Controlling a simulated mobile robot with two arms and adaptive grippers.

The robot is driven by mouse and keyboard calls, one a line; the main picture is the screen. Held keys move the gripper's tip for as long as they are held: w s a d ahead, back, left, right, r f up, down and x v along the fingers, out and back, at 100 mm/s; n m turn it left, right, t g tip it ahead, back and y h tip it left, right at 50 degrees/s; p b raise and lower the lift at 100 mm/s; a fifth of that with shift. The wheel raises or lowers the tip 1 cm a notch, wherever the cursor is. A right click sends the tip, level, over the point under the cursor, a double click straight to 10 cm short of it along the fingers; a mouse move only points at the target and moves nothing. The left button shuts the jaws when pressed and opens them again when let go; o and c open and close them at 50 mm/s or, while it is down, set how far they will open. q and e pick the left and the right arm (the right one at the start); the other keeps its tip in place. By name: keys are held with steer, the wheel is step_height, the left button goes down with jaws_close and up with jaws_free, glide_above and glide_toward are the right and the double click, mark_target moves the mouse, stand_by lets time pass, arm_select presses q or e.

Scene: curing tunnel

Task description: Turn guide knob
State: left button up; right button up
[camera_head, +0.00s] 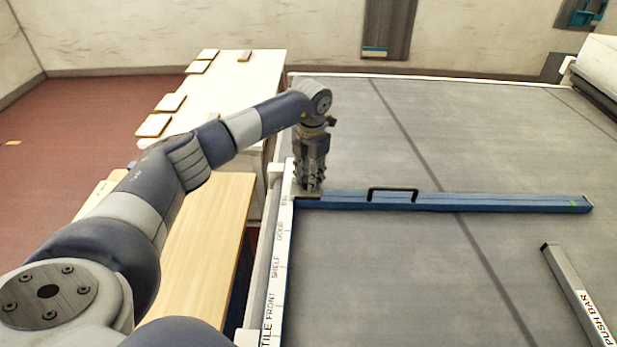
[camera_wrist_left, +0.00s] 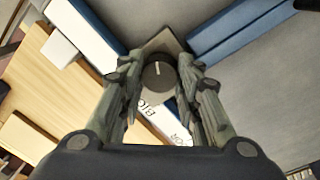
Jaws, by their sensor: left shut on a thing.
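The guide knob (camera_wrist_left: 158,80) is a round dark grey knob with a pale pointer line, on a grey plate (camera_wrist_left: 163,41) in the left wrist view. My left gripper (camera_wrist_left: 158,68) points down over it, one finger on each side, shut on it. In the head view my left gripper (camera_head: 308,188) stands at the left end of the blue guide bar (camera_head: 500,203) and hides the knob. The bar has a black handle (camera_head: 392,189). A white scale rail (camera_head: 277,255) runs along the left edge, lettered TILE FRONT, SHELF and DOOR; the lettering near the knob is partly covered.
The grey belt surface (camera_head: 400,270) is mostly clear. A bar marked PUSH BAR (camera_head: 575,287) lies at the lower right. A wooden table (camera_head: 215,240) stands left of the rail, and a white table (camera_head: 240,85) with several tiles stands behind it.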

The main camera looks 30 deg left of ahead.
arm_select(q)
steer(key=shift+n, duration=1.9)
steer(key=o, duration=1.1)
steer(key=shift+r, duration=0.1)
steer(key=r, duration=1.2)
steer(key=shift+w+d, duration=0.15)
steer(key=shift+d, duration=0.15)
steer(key=shift+f, duration=0.1)
